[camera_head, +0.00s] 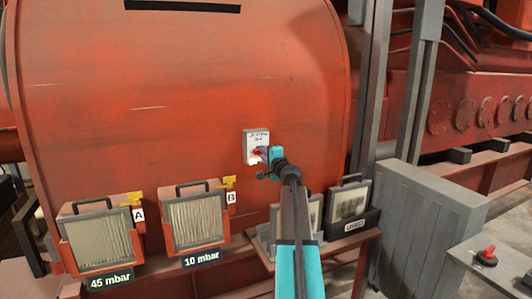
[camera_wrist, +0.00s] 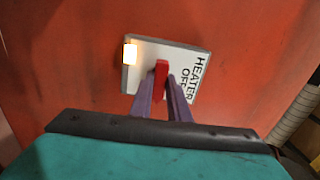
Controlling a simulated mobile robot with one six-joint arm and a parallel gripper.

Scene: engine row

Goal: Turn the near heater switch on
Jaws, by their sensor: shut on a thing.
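The heater switch is a pale plate (camera_head: 250,137) on the red engine casing in the head view. In the wrist view the plate (camera_wrist: 190,57) fills the upper middle, with the words HEATER and OFF turned on their side. A small lamp (camera_wrist: 130,53) at its left end glows warm white. A red lever (camera_wrist: 161,76) stands out from the plate. My gripper (camera_wrist: 164,88) has its two purple fingers closed around this lever. In the head view my gripper (camera_head: 265,153) reaches the plate and partly hides the lever.
Filter A (camera_head: 100,238) and filter B (camera_head: 196,221), both with yellow handles beside them, stand lower left with 45 mbar and 10 mbar signs. A grey box with a red knob (camera_head: 487,256) is at lower right.

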